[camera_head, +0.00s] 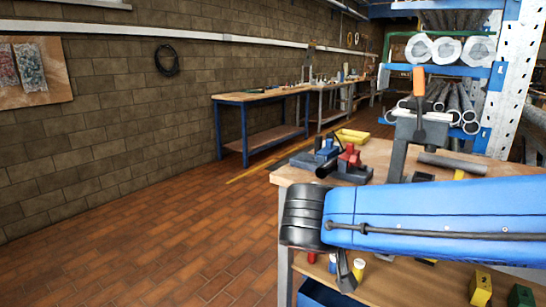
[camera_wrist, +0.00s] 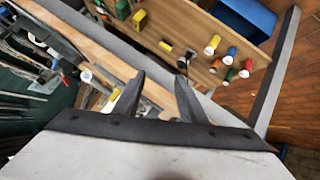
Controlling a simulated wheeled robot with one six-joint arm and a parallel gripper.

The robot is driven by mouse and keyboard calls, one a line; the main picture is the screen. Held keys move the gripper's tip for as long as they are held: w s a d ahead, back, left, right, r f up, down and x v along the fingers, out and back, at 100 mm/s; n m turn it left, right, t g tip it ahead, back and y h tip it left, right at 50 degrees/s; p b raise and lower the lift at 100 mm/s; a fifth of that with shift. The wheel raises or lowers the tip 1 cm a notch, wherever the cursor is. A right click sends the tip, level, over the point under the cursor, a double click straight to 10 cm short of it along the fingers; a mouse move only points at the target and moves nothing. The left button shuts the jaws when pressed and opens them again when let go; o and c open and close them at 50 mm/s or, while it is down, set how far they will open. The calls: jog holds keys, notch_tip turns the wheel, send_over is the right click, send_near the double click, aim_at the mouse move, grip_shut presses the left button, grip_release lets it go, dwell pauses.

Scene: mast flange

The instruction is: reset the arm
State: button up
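My blue arm crosses the head view from the right edge to a black joint near the middle, in front of the workbench (camera_head: 440,172). My gripper (camera_wrist: 160,82) shows in the wrist view with its two dark fingers apart and nothing between them. The wrist view looks past the fingers at the bench's lower wooden shelf (camera_wrist: 160,42). In the head view, a dark part below the black joint may belong to my gripper; its fingers cannot be made out there.
A red vise (camera_head: 349,160) and a grey press with an orange handle (camera_head: 420,125) stand on the bench. Small coloured cylinders (camera_wrist: 212,45), yellow blocks (camera_head: 481,289) and a blue bin (camera_wrist: 245,17) are lower down. A pipe rack (camera_head: 497,95) stands behind. The brick floor at left is clear.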

jog(key=s+d+f+n+g+y, duration=0.1)
jog(key=s+d+f+n+y, duration=0.3)
jog(key=s+d+f+y, duration=0.3)
jog(key=shift+s+f+g+y, duration=0.4)
jog(key=shift+s+f+y, duration=0.5)
jog(key=shift+s+f, duration=0.8)
jog(key=shift+w+f, duration=0.1)
dwell(2.4)
